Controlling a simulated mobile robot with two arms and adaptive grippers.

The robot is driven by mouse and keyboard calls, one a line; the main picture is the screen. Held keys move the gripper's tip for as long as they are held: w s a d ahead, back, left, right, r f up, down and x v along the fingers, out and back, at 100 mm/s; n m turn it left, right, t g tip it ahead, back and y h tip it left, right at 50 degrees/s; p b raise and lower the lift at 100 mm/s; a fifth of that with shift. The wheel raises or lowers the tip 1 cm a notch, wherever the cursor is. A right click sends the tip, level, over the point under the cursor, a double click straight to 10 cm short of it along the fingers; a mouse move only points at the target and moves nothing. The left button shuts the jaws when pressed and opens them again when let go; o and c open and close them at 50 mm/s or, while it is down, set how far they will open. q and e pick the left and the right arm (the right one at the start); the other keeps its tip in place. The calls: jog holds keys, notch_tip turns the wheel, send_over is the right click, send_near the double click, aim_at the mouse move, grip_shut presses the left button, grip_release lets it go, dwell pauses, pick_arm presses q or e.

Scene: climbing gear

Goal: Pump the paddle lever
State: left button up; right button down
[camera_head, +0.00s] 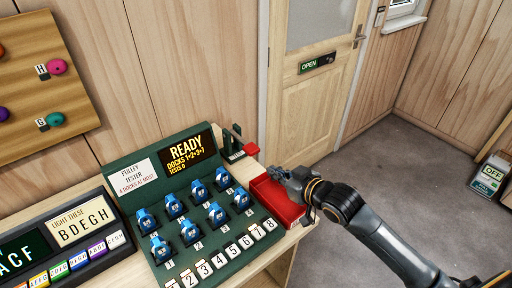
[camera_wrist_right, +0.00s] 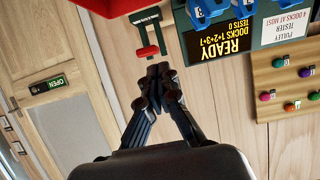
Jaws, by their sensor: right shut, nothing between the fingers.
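The paddle lever has a red paddle (camera_head: 251,149) on a dark green slotted stand (camera_head: 232,143), at the back right corner of the pulley tester (camera_head: 125,178). In the right wrist view, which is upside down, the red paddle (camera_wrist_right: 147,52) and slotted stand (camera_wrist_right: 146,20) show near the top middle. My right gripper (camera_head: 273,172) is shut and empty, above the back of the red tray and right of the paddle. In the right wrist view its closed fingertips (camera_wrist_right: 158,70) appear close to the paddle; I cannot tell if they touch. My left gripper is out of view.
A red tray (camera_head: 270,192) sits at the bench's right end, under my right gripper. Several blue pulleys (camera_head: 173,205) stand on the tester. A light panel (camera_head: 85,228) stands at the left. A door (camera_head: 305,90) is behind.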

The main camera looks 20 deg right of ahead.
jog(key=w+d+r+t, duration=0.1)
jog(key=w+d+r, duration=0.1)
jog(key=w+r, duration=0.1)
jog(key=shift+w+r+t+y, duration=0.3)
jog(key=shift+w+r+y, duration=0.1)
jog(key=shift+r, duration=0.5)
jog(key=shift+w, duration=0.1)
jog(key=p, duration=0.2)
send_over(256, 148)
jog(key=s, duration=0.2)
notch_tip(256, 148, down, 2)
jog(key=f, duration=0.1)
jog(key=f+p, duration=0.1)
jog(key=f, duration=0.1)
jog(key=shift+w+a+f, duration=0.1)
jog(key=shift+a+f, duration=0.1)
jog(key=shift+a, duration=0.15)
jog(key=shift+f, duration=0.55)
